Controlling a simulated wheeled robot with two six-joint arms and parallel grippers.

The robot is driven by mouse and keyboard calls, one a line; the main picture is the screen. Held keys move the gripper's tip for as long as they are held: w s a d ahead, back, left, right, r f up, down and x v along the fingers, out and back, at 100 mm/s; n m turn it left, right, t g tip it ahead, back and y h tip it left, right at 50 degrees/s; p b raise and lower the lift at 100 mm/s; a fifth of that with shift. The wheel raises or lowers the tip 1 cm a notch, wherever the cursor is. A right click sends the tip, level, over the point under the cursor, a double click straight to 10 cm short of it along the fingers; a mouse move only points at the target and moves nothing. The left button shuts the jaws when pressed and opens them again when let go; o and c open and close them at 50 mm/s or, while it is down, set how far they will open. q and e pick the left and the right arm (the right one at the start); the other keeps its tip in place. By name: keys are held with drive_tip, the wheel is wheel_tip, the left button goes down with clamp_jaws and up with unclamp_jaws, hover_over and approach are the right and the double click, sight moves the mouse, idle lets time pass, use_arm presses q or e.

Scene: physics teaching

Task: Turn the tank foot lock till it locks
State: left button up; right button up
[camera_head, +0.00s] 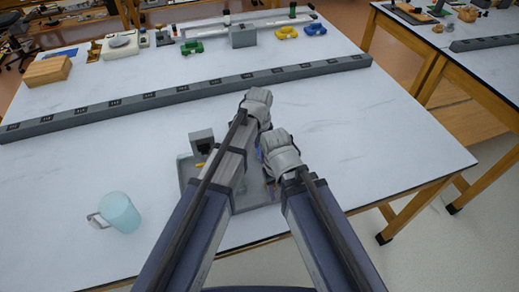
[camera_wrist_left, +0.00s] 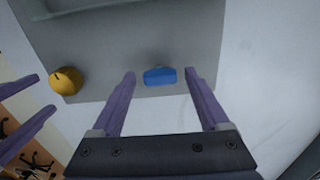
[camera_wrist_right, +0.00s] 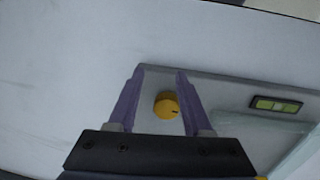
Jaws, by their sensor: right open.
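A blue rounded tab (camera_wrist_left: 160,76), perhaps the foot lock, sits near the edge of a grey base plate (camera_wrist_left: 110,45) in the left wrist view. My left gripper (camera_wrist_left: 158,74) is open, its fingers on either side of the tab with gaps. A yellow knob (camera_wrist_right: 167,106) with a dark mark stands near the plate's corner. My right gripper (camera_wrist_right: 160,72) is open and empty, its fingers either side of the knob, apart from it. The tank's pale glass edge (camera_wrist_right: 262,136) shows on the plate.
A bubble level (camera_wrist_right: 276,105) lies on the plate. A grey block (camera_head: 201,139) stands at the plate's far left corner. A light blue mug (camera_head: 121,212) stands left on the white table (camera_head: 60,180). A long grey rail (camera_head: 180,95) crosses behind.

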use_arm(q)
drive_tip(key=shift+r, duration=0.1)
wheel_tip(320, 180, up, 8)
drive_tip(key=p, duration=0.8)
use_arm(e)
wheel_tip(320, 180, up, 8)
use_arm(q)
drive_tip(key=shift+f, duration=0.2)
use_arm(e)
drive_tip(key=shift+f, duration=0.15)
